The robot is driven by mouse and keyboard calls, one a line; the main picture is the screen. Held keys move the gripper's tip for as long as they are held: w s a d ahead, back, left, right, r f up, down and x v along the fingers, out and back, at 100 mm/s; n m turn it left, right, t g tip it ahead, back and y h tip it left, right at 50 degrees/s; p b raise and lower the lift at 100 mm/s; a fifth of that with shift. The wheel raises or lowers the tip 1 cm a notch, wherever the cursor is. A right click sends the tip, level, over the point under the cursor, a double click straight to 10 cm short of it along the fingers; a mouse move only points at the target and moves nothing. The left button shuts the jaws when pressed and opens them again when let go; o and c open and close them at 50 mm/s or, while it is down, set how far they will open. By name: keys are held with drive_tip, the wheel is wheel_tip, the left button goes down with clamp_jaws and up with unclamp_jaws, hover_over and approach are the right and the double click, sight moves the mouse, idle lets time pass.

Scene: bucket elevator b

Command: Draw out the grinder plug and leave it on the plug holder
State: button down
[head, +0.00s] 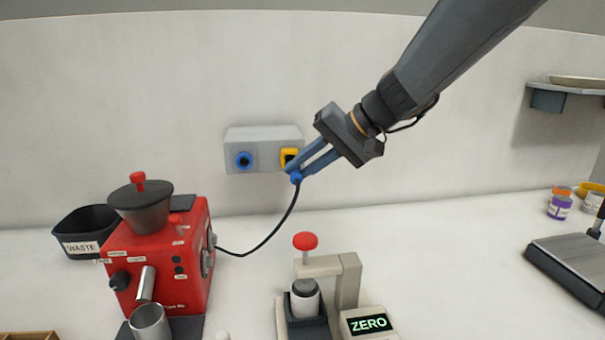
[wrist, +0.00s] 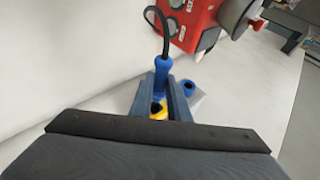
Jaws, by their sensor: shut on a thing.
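The grinder is a red machine (head: 165,255) at the left, with a black cable running from its right side. My gripper (head: 294,171) is shut on the blue grinder plug (head: 297,178), which hangs at the cable's end. In the wrist view the plug (wrist: 162,74) sits between the fingers. A grey wall box (head: 264,136) carries a blue round socket (head: 244,160), which is empty, and a yellow plug holder (head: 289,154). The plug is in front of the yellow holder; the fingers partly cover it, and I cannot tell whether they touch. The wrist view shows the holder (wrist: 158,111) just beyond the plug.
A black waste bin (head: 85,232) stands behind the grinder. A beige press (head: 345,280) with a red knob and a ZERO display (head: 368,323) stands at the front middle. A dark scale-like device (head: 570,262) and small jars (head: 560,205) are at the right. The counter between is clear.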

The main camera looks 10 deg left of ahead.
drive_tip(key=shift+w+a, duration=0.2)
drive_tip(key=shift+w, duration=0.65)
drive_tip(key=shift+b, duration=0.8)
idle(1.2)
drive_tip(key=shift+w+a, duration=0.25)
drive_tip(key=shift+w, duration=0.6)
drive_tip(key=shift+w+a, duration=0.2)
drive_tip(key=shift+w, duration=0.6)
drive_tip(key=c, duration=1.6)
unclamp_jaws()
drive_tip(key=shift+b, duration=0.3)
drive_tip(key=shift+b+v, duration=0.75)
drive_tip(key=shift+v, duration=3.15)
